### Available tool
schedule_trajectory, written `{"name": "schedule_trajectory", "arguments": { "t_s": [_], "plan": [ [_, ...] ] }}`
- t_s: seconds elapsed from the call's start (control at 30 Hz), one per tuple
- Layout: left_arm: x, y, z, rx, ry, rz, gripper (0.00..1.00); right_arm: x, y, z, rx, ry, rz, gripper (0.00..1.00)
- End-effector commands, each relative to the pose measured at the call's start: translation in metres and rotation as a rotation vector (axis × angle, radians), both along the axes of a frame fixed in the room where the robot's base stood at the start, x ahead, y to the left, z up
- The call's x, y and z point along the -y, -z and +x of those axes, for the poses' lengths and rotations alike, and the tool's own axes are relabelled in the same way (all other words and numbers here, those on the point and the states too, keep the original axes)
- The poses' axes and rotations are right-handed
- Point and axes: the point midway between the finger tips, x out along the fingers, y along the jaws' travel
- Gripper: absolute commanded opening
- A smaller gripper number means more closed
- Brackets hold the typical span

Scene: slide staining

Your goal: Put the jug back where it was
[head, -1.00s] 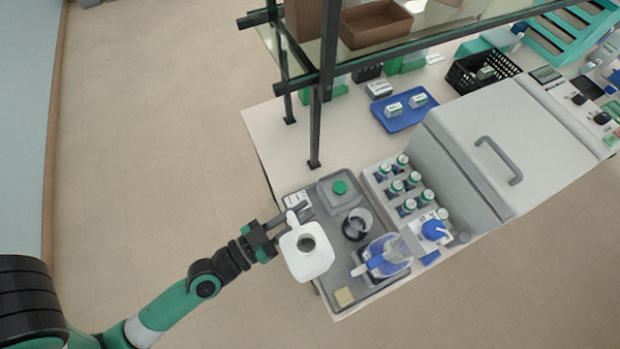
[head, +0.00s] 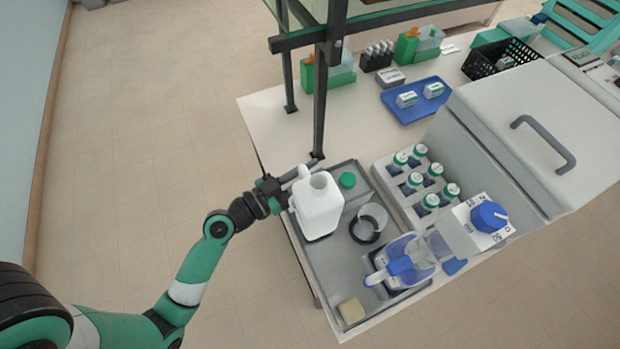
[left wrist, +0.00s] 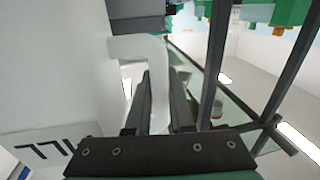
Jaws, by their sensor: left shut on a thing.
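The white jug (head: 318,207) is upright with its mouth open at the top, over the back-left part of the grey tray (head: 339,268). I cannot tell whether its base touches the tray. My left gripper (head: 287,190) is shut on the jug's handle, at the jug's left side. In the left wrist view the jug's white handle (left wrist: 155,85) stands between the two dark fingers, and the jug's white body fills the left. My right gripper is not in view.
A dark ring with a clear cup (head: 369,221) and a blue-handled clear jug (head: 408,259) are to the right. A black shelf post (head: 319,105) rises close behind. A yellowish block (head: 351,311) lies at the tray's front.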

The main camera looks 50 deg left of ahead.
Motion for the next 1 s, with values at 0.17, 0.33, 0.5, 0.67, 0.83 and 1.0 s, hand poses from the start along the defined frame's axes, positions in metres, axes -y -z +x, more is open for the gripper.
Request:
{"name": "schedule_trajectory", "arguments": {
  "t_s": [0.17,0.33,0.5,0.67,0.83,1.0],
  "plan": [
    [0.001,0.0254,-0.0006,-0.001,0.001,-0.003,0.0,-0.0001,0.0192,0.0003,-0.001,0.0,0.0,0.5],
    [0.0011,0.023,-0.0006,-0.001,0.001,-0.002,0.0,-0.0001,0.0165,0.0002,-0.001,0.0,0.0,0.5],
    [0.0013,0.0259,-0.0007,-0.003,0.002,-0.002,0.28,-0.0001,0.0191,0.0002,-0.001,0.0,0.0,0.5],
    [0.0013,0.0257,-0.0007,-0.003,0.002,-0.001,0.51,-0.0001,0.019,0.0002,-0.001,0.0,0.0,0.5],
    [0.0013,0.0257,-0.0007,-0.003,0.002,-0.001,0.51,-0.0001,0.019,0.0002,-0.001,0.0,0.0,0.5],
    [0.003,0.0249,-0.002,-0.003,0.006,-0.001,0.51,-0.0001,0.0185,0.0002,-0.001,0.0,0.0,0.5]
  ]
}}
